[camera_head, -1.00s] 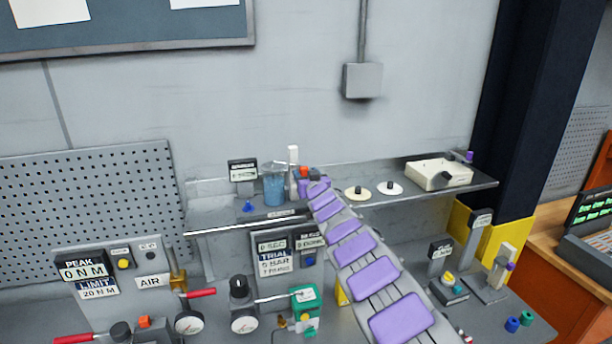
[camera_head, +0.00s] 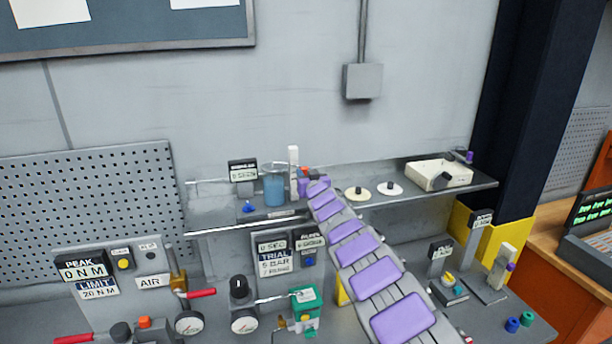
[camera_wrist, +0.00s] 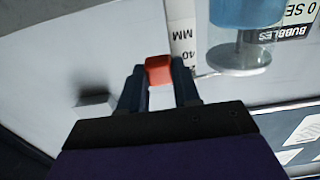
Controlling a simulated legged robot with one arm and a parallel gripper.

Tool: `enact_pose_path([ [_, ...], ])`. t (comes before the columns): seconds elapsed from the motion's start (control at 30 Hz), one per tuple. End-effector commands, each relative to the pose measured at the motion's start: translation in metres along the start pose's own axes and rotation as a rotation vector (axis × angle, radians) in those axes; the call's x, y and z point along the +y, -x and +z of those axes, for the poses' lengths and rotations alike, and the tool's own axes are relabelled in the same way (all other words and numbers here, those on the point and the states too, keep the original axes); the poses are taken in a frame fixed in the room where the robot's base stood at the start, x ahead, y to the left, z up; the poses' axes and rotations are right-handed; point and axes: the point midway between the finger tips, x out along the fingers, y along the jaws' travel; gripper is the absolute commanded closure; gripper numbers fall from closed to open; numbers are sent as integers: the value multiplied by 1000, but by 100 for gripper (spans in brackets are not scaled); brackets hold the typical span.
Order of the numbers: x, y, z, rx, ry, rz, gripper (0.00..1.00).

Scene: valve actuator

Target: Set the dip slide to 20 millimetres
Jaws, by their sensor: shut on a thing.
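The dip slide's white post (camera_head: 293,155) stands on the back shelf, just right of the beaker of blue liquid (camera_head: 275,190). In the wrist view, a white scale strip (camera_wrist: 183,45) marked MM and 40 appears upside down beside the red block (camera_wrist: 158,70). My gripper (camera_wrist: 159,82) is shut on this red block, with one dark finger on each side. The beaker also shows in the wrist view (camera_wrist: 240,50). In the head view, my purple-padded arm covers most of the gripper, and the scale reading is too small to tell.
A bubbles display (camera_head: 242,169) stands behind the beaker. Two round discs (camera_head: 358,193) and a white box (camera_head: 440,175) lie farther right on the shelf. Below the shelf are the trial panel (camera_head: 274,258) and a green valve unit (camera_head: 305,305).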

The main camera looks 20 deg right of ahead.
Motion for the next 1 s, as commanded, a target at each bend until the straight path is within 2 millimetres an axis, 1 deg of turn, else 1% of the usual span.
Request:
enact_pose_path([
  [0.03, 0, 0, 0, 0, 0, 1, 97],
  [0.07, 0, 0, 0, 0, -1, 1, 100],
  [0.37, 1, 0, 0, -1, -1, 1, 100],
  [0.47, 0, 0, -3, -1, -1, 1, 100],
  [0.73, 1, 0, -21, -2, -1, 3, 100],
  [1.0, 1, 0, -20, 0, 0, 2, 100],
])
